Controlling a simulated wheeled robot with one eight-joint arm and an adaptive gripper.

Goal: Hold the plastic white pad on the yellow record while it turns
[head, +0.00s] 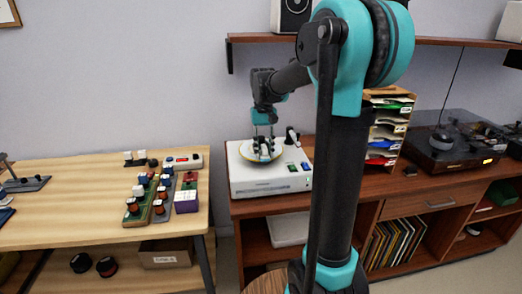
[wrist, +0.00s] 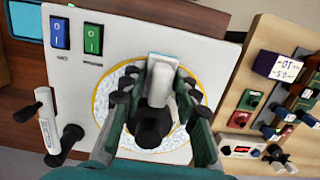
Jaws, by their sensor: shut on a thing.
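The white machine (head: 262,183) stands on the brown cabinet and carries the yellow-rimmed record (head: 248,158). In the wrist view the record (wrist: 101,98) is a pale speckled disc with a yellow edge, partly hidden by my gripper. My gripper (head: 263,143) points down over the record. In the wrist view my gripper (wrist: 160,88) is shut on the white pad (wrist: 162,71), its fingers on either side. A black round part (wrist: 153,124) shows between the fingers. The pad appears at the record, but I cannot tell whether it touches or whether the record turns.
Blue and green switches (wrist: 91,39) and a white lever arm (wrist: 47,130) are on the machine beside the record. A wooden table (head: 60,187) with small devices stands left. A paper rack (head: 385,130) and a turntable (head: 441,145) stand to the right.

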